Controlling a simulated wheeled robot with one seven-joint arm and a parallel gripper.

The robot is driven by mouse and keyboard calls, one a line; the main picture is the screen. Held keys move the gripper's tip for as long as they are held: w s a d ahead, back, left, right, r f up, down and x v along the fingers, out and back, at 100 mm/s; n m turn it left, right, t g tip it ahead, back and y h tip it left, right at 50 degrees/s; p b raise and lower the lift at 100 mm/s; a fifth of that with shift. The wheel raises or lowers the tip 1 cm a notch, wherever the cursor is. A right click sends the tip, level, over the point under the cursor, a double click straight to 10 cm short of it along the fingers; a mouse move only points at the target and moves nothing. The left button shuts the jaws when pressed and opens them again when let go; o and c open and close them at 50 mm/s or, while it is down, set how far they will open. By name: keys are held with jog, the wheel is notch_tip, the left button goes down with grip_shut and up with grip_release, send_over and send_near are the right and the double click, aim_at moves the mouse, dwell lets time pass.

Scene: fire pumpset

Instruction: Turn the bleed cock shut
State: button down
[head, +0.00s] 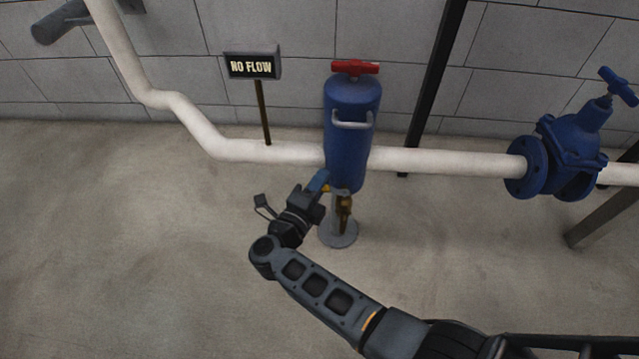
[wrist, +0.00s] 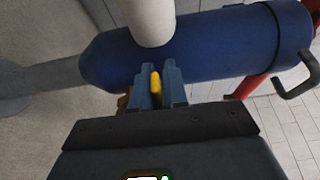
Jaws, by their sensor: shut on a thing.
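The bleed cock (head: 345,208) is a brass fitting under the blue vessel (head: 350,110). Its small yellow handle (head: 326,188) sticks out to the left, mostly hidden by my fingers. My gripper (head: 320,182) reaches the handle from the left, below the white pipe. In the wrist view, the yellow handle (wrist: 156,84) stands between the two blue fingertips of my gripper (wrist: 157,88), which are shut on it. A bit of the brass body (wrist: 123,103) shows left of the fingers. The cock's exact angle is hard to tell.
A white pipe (head: 440,161) crosses the vessel. The vessel has a red top handle (head: 355,67) and a grey side handle (head: 352,124). A "NO FLOW" sign (head: 252,66) stands left; a blue valve (head: 570,150) sits right. The floor at left is clear.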

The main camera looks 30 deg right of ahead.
jog(key=shift+w+d+r, duration=0.1)
jog(key=shift+w+r, duration=0.1)
jog(key=shift+r, duration=0.05)
jog(key=c, duration=1.2)
grip_release()
jog(key=shift+c, duration=0.2)
jog(key=shift+s+f, duration=0.1)
jog(key=shift+f, duration=0.05)
jog(key=p+v, duration=0.1)
jog(key=v, duration=0.6)
jog(key=shift+s+a, duration=0.2)
jog(key=shift+a, duration=0.15)
